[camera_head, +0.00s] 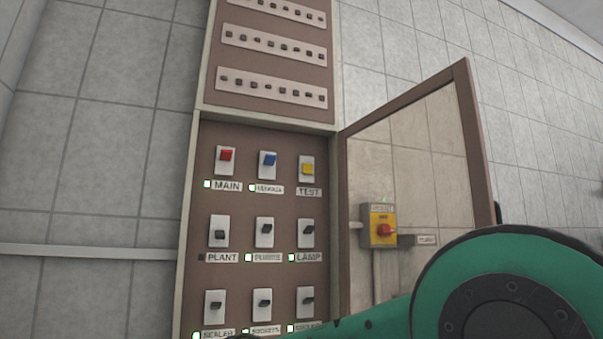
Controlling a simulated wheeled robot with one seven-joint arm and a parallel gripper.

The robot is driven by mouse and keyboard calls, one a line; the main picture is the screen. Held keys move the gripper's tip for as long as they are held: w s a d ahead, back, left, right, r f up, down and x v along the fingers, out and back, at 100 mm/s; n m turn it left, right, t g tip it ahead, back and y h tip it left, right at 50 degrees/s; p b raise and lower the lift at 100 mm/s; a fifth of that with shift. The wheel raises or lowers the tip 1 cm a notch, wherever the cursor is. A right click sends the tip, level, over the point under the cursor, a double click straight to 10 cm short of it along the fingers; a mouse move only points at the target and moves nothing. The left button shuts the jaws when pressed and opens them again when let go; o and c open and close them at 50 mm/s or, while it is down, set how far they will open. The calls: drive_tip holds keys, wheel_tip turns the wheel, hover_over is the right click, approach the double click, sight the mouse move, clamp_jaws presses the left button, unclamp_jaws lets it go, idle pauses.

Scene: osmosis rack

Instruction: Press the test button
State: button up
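The test button (307,169) is a yellow button on a white plate, at the right end of the top row in the brown cabinet. A label reading TEST (308,192) sits just below it. To its left are a blue switch (267,159) and a red switch (226,154) labelled MAIN. My green and black arm fills the lower right of the head view, below and right of the test button. My gripper is not visible, so I cannot see whether it holds anything.
The cabinet's glazed door (473,140) stands open to the right. A yellow box with a red knob (383,230) shows on the wall through it. Several dark switches (265,231) fill the lower rows. A breaker panel (270,86) is above.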

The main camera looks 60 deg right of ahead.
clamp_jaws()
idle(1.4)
